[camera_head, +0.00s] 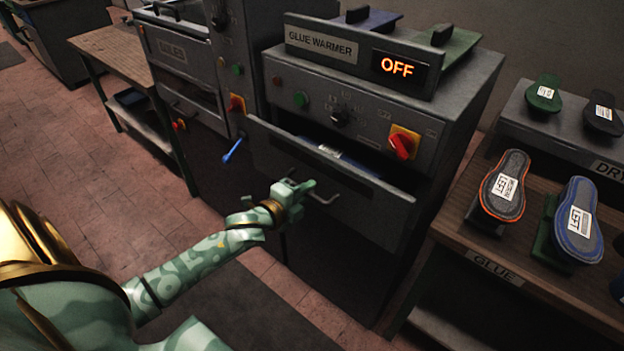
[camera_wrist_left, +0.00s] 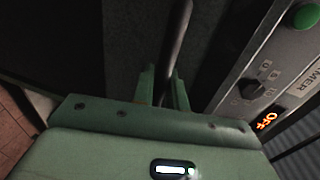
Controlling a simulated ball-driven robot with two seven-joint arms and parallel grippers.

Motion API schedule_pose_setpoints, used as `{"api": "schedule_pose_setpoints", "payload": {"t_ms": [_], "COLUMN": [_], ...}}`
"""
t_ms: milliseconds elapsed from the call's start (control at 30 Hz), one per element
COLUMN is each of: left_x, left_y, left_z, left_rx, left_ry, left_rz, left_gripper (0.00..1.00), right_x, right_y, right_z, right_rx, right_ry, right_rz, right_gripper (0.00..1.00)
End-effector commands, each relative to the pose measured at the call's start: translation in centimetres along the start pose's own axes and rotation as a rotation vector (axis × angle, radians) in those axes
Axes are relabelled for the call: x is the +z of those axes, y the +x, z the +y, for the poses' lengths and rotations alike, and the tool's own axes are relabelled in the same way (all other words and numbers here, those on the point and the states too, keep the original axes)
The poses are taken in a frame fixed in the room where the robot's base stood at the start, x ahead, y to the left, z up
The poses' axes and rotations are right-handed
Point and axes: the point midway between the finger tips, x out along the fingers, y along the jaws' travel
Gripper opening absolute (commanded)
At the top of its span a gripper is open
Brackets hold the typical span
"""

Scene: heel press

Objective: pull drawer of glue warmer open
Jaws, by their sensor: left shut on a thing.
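The glue warmer (camera_head: 345,120) is a dark grey cabinet with a name plate and a lit display (camera_head: 401,67) reading OFF. Its drawer (camera_head: 340,187) stands partly out, and a blue item (camera_head: 345,158) with a white label shows inside. My left gripper (camera_head: 300,190) is at the drawer's front, shut on the bar handle (camera_head: 325,198). In the left wrist view, the handle bar (camera_wrist_left: 177,45) runs between the two green fingers of my left gripper (camera_wrist_left: 164,85). The fingers hide part of the handle. My right gripper is in neither view.
A wooden rack (camera_head: 540,265) with a GLUE label and shoe soles, including an orange-edged one (camera_head: 503,187), stands to the right. Another machine (camera_head: 185,60) and a wooden table (camera_head: 112,55) are at the left. A blue lever (camera_head: 233,151) sticks out left of the drawer. Tiled floor (camera_head: 60,150) is clear at left.

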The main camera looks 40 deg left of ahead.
Motion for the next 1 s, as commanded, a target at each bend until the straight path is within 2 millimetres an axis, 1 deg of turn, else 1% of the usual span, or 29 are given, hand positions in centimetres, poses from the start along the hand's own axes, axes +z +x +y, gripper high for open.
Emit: {"api": "schedule_pose_setpoints", "payload": {"t_ms": [33, 167, 200, 400, 600, 800, 1000], "left_x": [-0.1, 0.0, -0.1, 0.0, 0.0, 0.0, 0.0], "left_y": [-1.4, -4.7, -5.7, -11.2, -16.1, -19.8, -22.1], "left_z": [-0.2, 0.5, 0.7, 2.0, 3.2, 4.1, 4.6], "left_rx": [0.004, 0.005, 0.004, 0.005, 0.005, 0.003, 0.002], "left_ry": [-0.002, -0.004, -0.004, -0.003, -0.003, -0.002, -0.001], "left_rz": [-0.001, -0.002, -0.001, -0.003, -0.003, -0.002, -0.002], "left_gripper": [0.0, 0.0, 0.0, 0.0, 0.0, 0.0, 0.0], "right_x": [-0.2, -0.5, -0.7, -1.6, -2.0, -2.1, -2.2], "right_y": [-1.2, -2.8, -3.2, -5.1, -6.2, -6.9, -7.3], "right_z": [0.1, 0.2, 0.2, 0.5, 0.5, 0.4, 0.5], "right_rx": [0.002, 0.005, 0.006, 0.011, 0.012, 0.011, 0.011], "right_ry": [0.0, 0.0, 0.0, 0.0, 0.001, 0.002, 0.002], "right_rz": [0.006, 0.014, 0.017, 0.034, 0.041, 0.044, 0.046], "right_gripper": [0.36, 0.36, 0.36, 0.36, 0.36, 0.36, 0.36]}}
